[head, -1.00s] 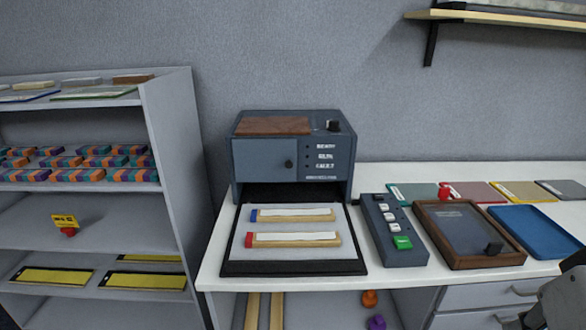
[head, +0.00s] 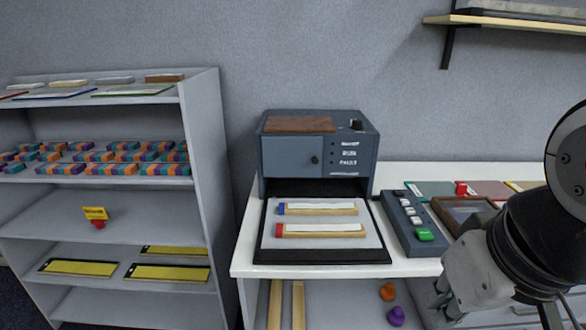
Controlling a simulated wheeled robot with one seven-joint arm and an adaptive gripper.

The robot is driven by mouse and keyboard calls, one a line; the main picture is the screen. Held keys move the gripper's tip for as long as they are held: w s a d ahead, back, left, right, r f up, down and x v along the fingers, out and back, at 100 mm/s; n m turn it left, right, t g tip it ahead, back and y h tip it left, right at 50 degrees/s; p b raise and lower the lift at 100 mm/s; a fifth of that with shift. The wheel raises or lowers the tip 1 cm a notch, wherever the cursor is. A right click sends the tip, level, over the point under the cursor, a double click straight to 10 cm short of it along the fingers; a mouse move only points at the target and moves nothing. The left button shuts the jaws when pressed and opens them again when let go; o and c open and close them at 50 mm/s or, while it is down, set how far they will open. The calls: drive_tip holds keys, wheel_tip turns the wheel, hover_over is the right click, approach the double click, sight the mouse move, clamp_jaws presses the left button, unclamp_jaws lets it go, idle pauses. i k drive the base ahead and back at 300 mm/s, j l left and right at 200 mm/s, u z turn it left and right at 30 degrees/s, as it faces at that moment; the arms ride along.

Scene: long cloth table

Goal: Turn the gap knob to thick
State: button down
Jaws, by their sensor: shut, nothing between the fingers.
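A blue-grey machine (head: 280,155) stands on the white table. A small black knob (head: 356,124) sits on the right of its top, beside a small pale mark too small to read. Another round dark knob (head: 315,160) is on its front door. I cannot read which knob is the gap knob, nor its setting. My gripper (head: 436,298) is at the lower right, in front of the table's front edge, well below and right of the machine. It looks shut and empty, and is partly hidden by its own wrist. It touches neither knob.
A black-edged tray (head: 268,257) with two strips lies before the machine. A button panel (head: 393,212) with a green button stands right of it, then a wood-framed box (head: 445,213) partly behind my arm. A shelf unit (head: 215,170) stands at left. Space above the machine is free.

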sight(356, 123)
drive_tip(key=i+z, duration=0.35)
drive_tip(key=i, duration=0.15)
drive_tip(key=i+j+z, duration=0.1)
drive_tip(key=i+z, duration=0.25)
drive_tip(key=i, duration=0.15)
